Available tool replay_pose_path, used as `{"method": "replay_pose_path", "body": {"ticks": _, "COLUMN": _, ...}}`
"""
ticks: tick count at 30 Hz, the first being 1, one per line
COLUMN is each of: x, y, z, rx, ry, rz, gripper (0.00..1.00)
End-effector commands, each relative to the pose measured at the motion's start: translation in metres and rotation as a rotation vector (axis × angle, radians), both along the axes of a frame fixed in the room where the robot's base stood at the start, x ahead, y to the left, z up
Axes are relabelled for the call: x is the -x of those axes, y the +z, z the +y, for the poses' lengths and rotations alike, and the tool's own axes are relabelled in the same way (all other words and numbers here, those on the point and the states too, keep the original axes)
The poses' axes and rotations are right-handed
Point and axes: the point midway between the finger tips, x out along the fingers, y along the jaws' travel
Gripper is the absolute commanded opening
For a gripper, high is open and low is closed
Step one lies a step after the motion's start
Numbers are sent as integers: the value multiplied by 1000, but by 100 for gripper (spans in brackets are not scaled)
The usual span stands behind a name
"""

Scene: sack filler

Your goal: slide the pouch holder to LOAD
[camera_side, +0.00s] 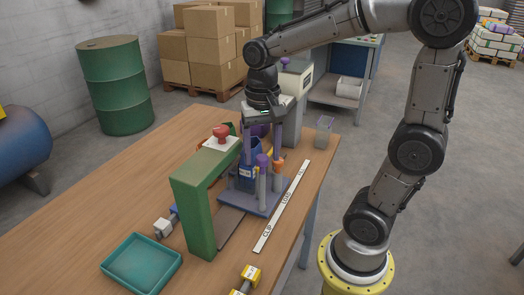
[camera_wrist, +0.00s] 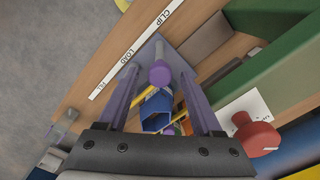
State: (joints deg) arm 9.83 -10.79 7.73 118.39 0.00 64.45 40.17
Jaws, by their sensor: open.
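The pouch holder is a grey-purple plate (camera_side: 262,205) carrying posts and a blue pouch (camera_side: 245,177). Its long edge runs beside the label strip (camera_side: 283,208) around LOAD; I cannot tell exact alignment. A grey post with a purple knob (camera_side: 262,161) stands on it. My gripper (camera_side: 262,157) is low over the holder, pointing down, fingers apart. In the wrist view, the purple knob (camera_wrist: 160,73) shows between the spread fingertips (camera_wrist: 159,78), with the blue pouch (camera_wrist: 156,110) behind it. I cannot tell whether either finger touches the post.
A green arch (camera_side: 198,205) with a red knob (camera_side: 221,132) stands beside the holder. A teal tray (camera_side: 142,263) and yellow-and-white fittings (camera_side: 244,279) lie toward the table's near end. A small clear container (camera_side: 324,127) sits at the far right edge.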

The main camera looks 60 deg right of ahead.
Motion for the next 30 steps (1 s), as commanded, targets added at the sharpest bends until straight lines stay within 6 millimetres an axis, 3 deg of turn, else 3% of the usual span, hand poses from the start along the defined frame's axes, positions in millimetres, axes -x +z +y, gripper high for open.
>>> {"method": "replay_pose_path", "body": {"ticks": 8, "x": -1, "y": 15, "z": 0, "rx": 0, "ry": 0, "rz": -1, "gripper": 67}}
{"method": "replay_pose_path", "body": {"ticks": 21, "x": -1, "y": 105, "z": 0, "rx": 1, "ry": 0, "rz": -3, "gripper": 67}}
{"method": "replay_pose_path", "body": {"ticks": 30, "x": 0, "y": 136, "z": 0, "rx": 0, "ry": 0, "rz": 0, "gripper": 67}}
